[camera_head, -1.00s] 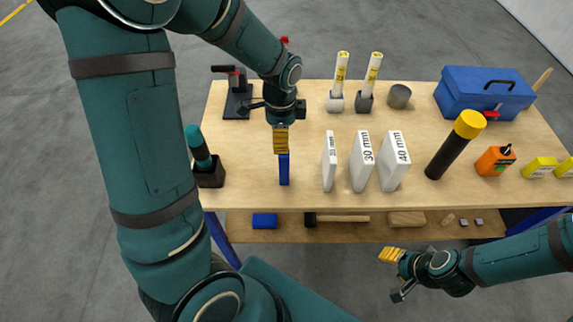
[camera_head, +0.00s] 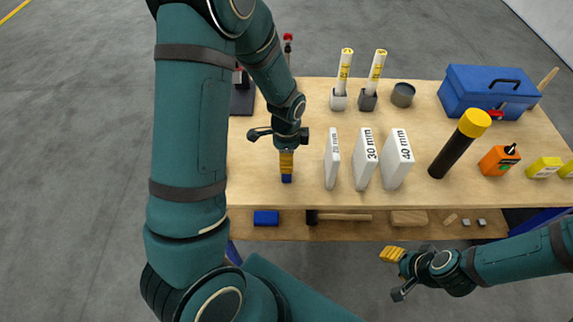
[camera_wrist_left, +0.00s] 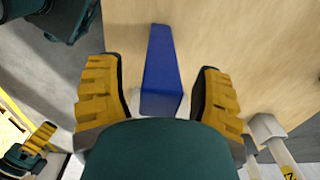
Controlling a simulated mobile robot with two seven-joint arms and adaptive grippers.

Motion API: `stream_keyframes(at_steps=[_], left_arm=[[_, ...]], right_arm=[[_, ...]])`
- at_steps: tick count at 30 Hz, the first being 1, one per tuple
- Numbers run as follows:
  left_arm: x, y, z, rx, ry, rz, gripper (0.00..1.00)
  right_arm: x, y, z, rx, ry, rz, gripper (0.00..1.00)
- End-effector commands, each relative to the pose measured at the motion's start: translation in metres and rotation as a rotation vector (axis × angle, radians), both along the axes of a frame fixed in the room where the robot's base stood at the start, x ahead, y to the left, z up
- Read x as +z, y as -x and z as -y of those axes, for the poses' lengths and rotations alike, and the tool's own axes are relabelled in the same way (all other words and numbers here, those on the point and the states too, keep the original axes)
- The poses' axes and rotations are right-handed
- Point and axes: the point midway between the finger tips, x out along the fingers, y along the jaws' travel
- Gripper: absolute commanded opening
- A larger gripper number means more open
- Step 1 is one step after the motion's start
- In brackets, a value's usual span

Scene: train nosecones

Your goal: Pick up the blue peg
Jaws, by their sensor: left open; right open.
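The blue peg (camera_head: 286,179) is at the front part of the table, left of the white blocks, and looks upright. In the head view the yellow fingers of my left gripper (camera_head: 286,164) hide most of it. In the left wrist view the blue peg (camera_wrist_left: 161,75) lies between the two spread fingers of my left gripper (camera_wrist_left: 154,70), with a gap on each side. My left gripper is open. My right gripper (camera_head: 392,255) is open and empty, in front of the table's front edge, away from the peg.
White size-marked blocks (camera_head: 365,158) stand close to the right of the peg. A black cylinder with a yellow cap (camera_head: 460,143), an orange bottle (camera_head: 499,160) and a blue toolbox (camera_head: 488,92) are farther right. A lower shelf holds a blue block (camera_head: 266,217) and a hammer (camera_head: 340,217).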

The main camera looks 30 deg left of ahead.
Motion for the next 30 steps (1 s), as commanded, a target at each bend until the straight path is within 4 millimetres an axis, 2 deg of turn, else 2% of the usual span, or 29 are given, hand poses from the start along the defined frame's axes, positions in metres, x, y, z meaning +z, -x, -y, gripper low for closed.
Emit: stream_keyframes(at_steps=[4, 8, 9, 10, 24, 26, 30], left_arm=[[0.000, 0.000, 0.000, 0.000, 0.000, 0.000, 0.68], [0.000, 0.000, 0.000, 0.000, 0.000, 0.000, 0.23], [0.000, 0.000, 0.000, 0.000, 0.000, 0.000, 0.09], [0.000, 0.000, 0.000, 0.000, 0.000, 0.000, 0.00], [0.002, 0.000, 0.000, 0.000, 0.001, -0.001, 0.00], [0.007, 0.000, 0.000, 0.000, 0.001, 0.001, 0.00], [0.029, -0.001, 0.001, 0.000, 0.001, 0.004, 0.00]], right_arm=[[0.000, 0.000, 0.000, 0.000, 0.000, 0.000, 0.47], [0.000, 0.000, 0.000, 0.000, 0.000, 0.000, 0.47], [0.000, 0.000, 0.000, 0.000, 0.000, 0.000, 0.47], [0.000, 0.000, 0.000, 0.000, 0.000, 0.000, 0.47], [0.000, 0.000, 0.000, 0.000, 0.000, 0.000, 0.47], [0.001, 0.000, 0.000, 0.000, 0.000, 0.000, 0.47], [0.002, 0.000, 0.000, 0.000, 0.000, 0.000, 0.47]])
